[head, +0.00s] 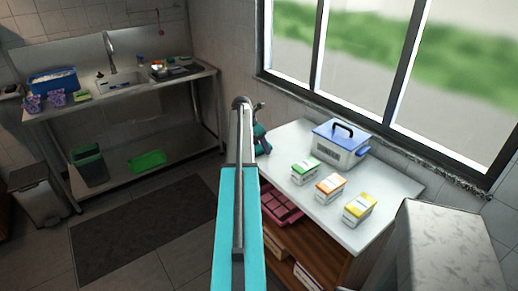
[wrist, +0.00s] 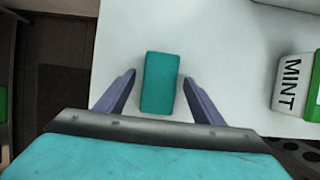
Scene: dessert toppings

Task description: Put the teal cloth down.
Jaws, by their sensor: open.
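The teal cloth (wrist: 161,85) is a small folded rectangle in the wrist view, on the white tabletop (wrist: 220,50). My gripper (wrist: 159,76) is open, with one finger on each side of the cloth. A strip of white shows between the cloth and each finger, so neither finger appears to touch it. In the head view my arm hides most of this spot. I cannot make out the cloth there, only a teal part of my wrist at the table's left edge.
On the white table (head: 292,147) stand a green-marked carton (head: 305,172), an orange one (head: 330,187), a yellow one (head: 360,208) and a blue-lidded cooler box (head: 341,143). A MINT carton (wrist: 294,85) is right of my gripper. A sink counter (head: 120,90) is at the left.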

